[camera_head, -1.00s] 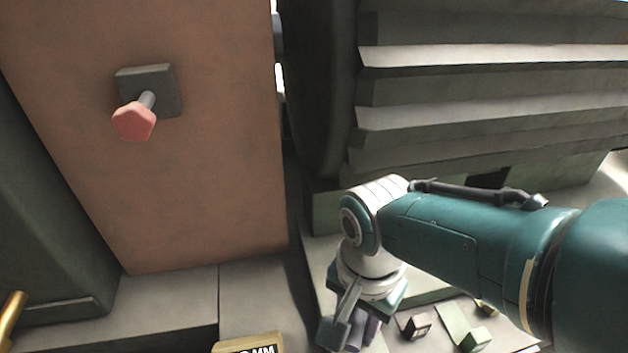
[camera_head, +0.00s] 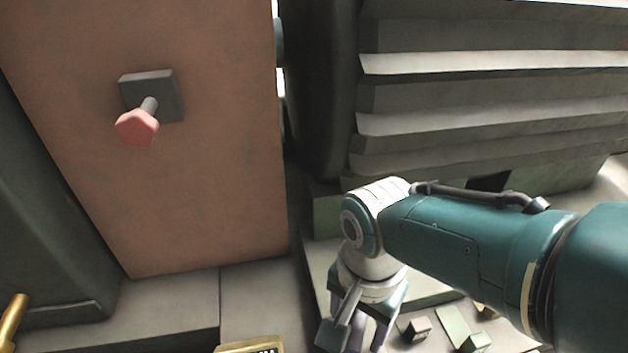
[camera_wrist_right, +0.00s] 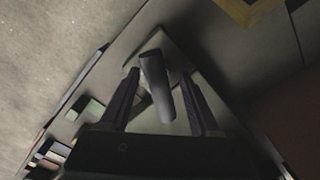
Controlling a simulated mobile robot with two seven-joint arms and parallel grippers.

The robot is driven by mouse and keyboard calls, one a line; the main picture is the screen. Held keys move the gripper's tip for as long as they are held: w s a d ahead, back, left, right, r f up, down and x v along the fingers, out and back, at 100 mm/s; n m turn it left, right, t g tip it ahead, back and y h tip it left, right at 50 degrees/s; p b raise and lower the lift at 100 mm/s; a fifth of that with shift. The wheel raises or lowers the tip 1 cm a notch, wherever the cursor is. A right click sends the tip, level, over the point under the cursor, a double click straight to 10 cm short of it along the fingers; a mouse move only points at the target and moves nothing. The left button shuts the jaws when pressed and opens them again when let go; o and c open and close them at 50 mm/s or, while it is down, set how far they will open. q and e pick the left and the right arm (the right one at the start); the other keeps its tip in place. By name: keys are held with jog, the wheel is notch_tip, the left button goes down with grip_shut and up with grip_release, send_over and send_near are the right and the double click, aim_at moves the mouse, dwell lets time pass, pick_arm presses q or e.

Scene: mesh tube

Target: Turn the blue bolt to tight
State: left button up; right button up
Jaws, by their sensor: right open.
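I see no blue bolt. A red hex-headed bolt (camera_head: 137,127) with a grey shaft sticks out of a dark square plate (camera_head: 168,88) on the brown panel, at the upper left of the head view. My right gripper (camera_head: 368,338) points down at the bottom centre, well to the right of and below the bolt. In the right wrist view its two dark fingers (camera_wrist_right: 160,76) are apart. A dark grey cylinder (camera_wrist_right: 156,88) shows between them; I cannot tell whether they touch it. My left gripper is not in view.
The brown panel (camera_head: 200,190) stands at the left, a dark ribbed structure (camera_head: 480,90) at the right. Small blocks (camera_head: 416,329) lie near the right gripper. A yellow-edged box (camera_head: 250,347) is at the bottom edge, a brass rod (camera_head: 12,318) at the lower left.

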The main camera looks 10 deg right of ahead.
aim_at(359, 320)
notch_tip(359, 320, up, 10)
jog(key=p, duration=0.8)
jog(key=shift+f+p, duration=0.25)
jog(key=shift+p, duration=0.15)
